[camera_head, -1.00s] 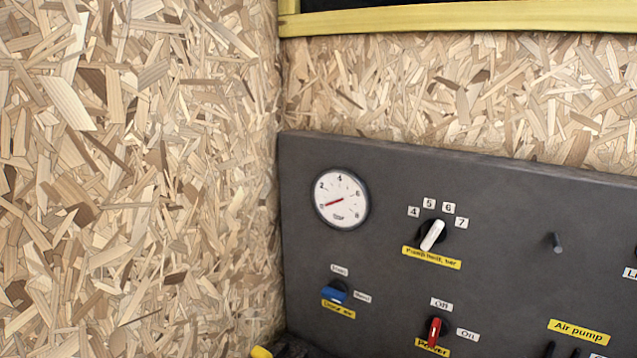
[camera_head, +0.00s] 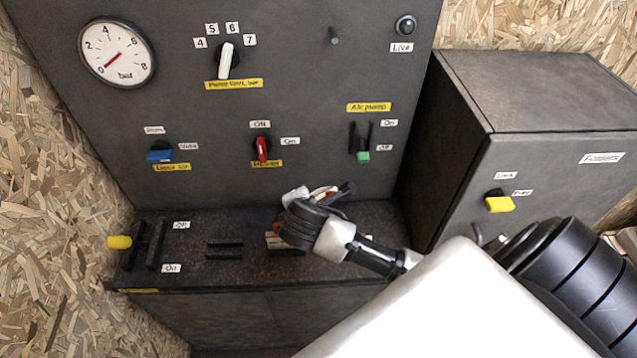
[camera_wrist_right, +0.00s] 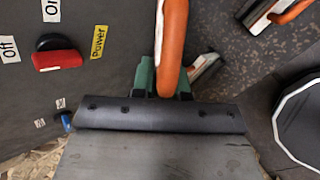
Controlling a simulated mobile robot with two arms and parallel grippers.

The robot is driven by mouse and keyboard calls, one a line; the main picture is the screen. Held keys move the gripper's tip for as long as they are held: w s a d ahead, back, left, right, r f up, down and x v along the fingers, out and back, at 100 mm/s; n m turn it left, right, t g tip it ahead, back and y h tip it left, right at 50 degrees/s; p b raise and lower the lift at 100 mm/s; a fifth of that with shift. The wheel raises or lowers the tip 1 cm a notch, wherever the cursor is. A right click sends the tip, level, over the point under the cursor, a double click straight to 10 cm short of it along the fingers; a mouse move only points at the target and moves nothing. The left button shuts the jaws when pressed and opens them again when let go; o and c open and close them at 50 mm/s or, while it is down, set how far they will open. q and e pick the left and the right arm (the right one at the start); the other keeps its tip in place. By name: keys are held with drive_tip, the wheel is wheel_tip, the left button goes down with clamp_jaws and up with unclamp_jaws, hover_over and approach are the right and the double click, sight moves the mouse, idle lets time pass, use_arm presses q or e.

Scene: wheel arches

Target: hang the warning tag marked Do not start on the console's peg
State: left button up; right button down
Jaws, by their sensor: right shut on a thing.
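The console's peg (camera_head: 334,36) is a short dark pin high on the grey panel, bare. My right gripper (camera_head: 321,194) is in front of the panel's lower part, above the console's ledge and well below the peg. In the right wrist view my right gripper (camera_wrist_right: 167,82) is shut on an orange and white tag (camera_wrist_right: 172,45), seen edge-on. Its print cannot be read, so I cannot tell which tag it is. The held tag (camera_head: 322,191) is partly hidden by the gripper in the head view. My left gripper is not in view.
More orange-edged tags stand on the ledge, one beside my right gripper (camera_wrist_right: 206,68). The panel carries a gauge (camera_head: 117,52), a pump limit knob (camera_head: 228,60), a red power switch (camera_head: 262,149) and an air pump lever (camera_head: 362,155). A grey Folders cabinet (camera_head: 555,150) stands at right.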

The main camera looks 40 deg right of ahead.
wheel_tip(320, 180, down, 6)
drive_tip(key=s+d+m+h, duration=0.1)
drive_tip(key=d, duration=0.1)
drive_tip(key=shift+d+m+g, duration=0.3)
drive_tip(key=shift+m+g, duration=0.1)
wheel_tip(320, 180, down, 8)
drive_tip(key=shift+s+r+p, duration=0.1)
drive_tip(key=shift+p, duration=0.2)
drive_tip(key=shift+f+p, duration=0.3)
drive_tip(key=shift+f, duration=0.55)
